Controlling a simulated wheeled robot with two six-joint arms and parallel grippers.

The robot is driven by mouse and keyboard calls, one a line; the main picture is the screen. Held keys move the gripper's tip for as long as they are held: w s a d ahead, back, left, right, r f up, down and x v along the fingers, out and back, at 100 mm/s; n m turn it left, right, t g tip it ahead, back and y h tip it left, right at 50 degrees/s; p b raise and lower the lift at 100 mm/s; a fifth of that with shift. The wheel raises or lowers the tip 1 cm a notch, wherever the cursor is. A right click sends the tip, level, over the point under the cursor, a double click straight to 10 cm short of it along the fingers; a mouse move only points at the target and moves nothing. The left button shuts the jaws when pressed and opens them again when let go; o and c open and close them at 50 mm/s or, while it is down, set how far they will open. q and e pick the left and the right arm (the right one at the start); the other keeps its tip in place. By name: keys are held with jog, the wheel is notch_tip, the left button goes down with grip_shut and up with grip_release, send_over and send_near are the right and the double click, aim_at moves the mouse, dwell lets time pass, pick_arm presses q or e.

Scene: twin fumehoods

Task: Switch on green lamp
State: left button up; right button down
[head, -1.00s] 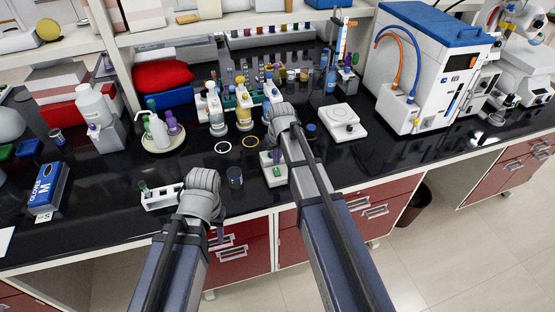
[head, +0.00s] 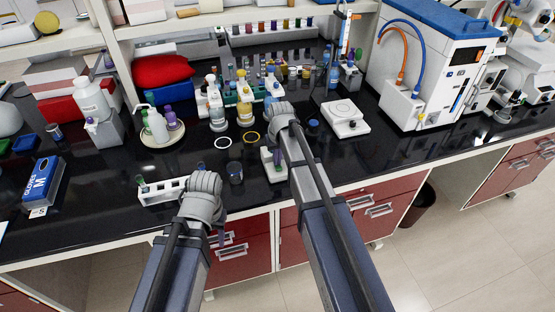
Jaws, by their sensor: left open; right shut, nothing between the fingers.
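A small white switch box (head: 269,170) stands near the front edge of the black bench, right of a dark beaker. My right gripper (head: 280,157) is over this box, mostly hidden behind its own wrist. Its purple fingertip reaches down to the box; I cannot tell whether it touches. The green part on top of the box is largely hidden, and I cannot tell whether a lamp is lit.
Several bottles stand behind. A white hotplate (head: 345,118) is to the right, with clear bench in front of it.

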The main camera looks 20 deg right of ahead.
jog(key=shift+s, duration=0.2)
jog(key=shift+s, duration=0.75)
jog(key=shift+w+r, duration=0.1)
jog(key=shift+r+p, duration=0.7)
jog(key=shift+p, duration=0.15)
notch_tip(320, 180, up, 12)
jog(key=s+p, duration=0.2)
jog(key=p, duration=1)
jog(key=shift+s+r, duration=0.15)
jog(key=shift+s, duration=0.2)
jog(key=shift+d, duration=0.1)
jog(key=shift+w+t, duration=0.3)
jog(key=shift+w, duration=0.45)
